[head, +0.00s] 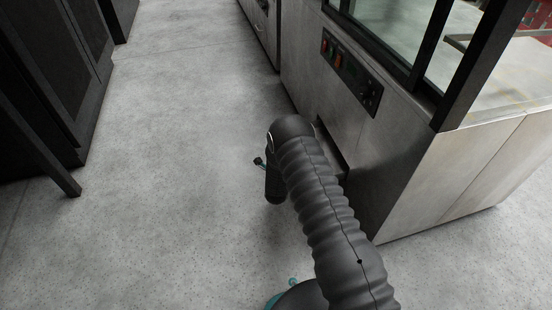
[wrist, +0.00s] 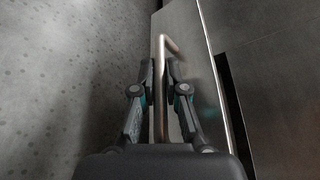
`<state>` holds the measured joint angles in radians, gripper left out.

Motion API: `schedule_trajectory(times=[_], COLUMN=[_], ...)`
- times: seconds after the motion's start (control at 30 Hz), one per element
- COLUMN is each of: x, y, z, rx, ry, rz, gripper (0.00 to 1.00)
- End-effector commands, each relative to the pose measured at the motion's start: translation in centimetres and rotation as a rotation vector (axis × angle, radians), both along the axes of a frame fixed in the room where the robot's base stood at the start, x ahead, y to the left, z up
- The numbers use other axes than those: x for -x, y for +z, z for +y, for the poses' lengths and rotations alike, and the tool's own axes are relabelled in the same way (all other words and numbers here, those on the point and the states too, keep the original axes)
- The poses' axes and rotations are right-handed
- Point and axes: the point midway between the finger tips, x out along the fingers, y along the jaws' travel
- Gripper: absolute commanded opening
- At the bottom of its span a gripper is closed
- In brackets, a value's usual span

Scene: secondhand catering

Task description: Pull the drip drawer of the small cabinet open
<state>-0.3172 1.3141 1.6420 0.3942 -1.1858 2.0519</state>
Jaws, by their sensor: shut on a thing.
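The small cabinet (head: 400,165) is a brushed steel unit with a glazed top, at the right in the head view. Its low front has a dark opening (head: 322,137), partly hidden by my arm. In the wrist view the drip drawer (wrist: 192,58) is a steel front with a metal bar handle (wrist: 172,44). A dark gap shows between the drawer front and the cabinet face (wrist: 265,65), so the drawer looks partly out. My gripper (wrist: 159,78) is shut on the handle, one finger on each side. My arm hides the gripper and handle in the head view.
A control panel (head: 350,72) with coloured switches is on the cabinet front above. Dark units (head: 60,60) stand along the left, one with a leg or panel jutting out low. The grey speckled floor (head: 180,130) between is clear.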

Motion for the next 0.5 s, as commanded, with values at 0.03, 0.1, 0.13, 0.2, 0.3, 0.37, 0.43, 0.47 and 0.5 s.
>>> schedule_trajectory(times=[0.03, 0.1, 0.13, 0.2, 0.3, 0.37, 0.43, 0.47, 0.5], x=[0.15, 0.16, 0.17, 0.18, 0.20, 0.21, 0.21, 0.22, 0.20], y=[-0.16, -0.14, -0.13, -0.13, -0.14, -0.14, -0.15, -0.15, -0.14], z=[-0.17, -0.18, -0.17, -0.14, -0.08, -0.04, 0.00, 0.01, 0.03], rx=[0.001, 0.001, 0.001, 0.001, 0.001, 0.001, 0.001, 0.002, 0.001], ry=[-0.006, -0.007, -0.007, -0.007, -0.005, -0.005, -0.004, -0.004, -0.003], rz=[0.004, 0.004, 0.004, 0.004, 0.005, 0.005, 0.005, 0.005, 0.004], gripper=[0.00, 0.00, 0.00, 0.00, 0.00, 0.00, 0.19, 0.23, 0.23])
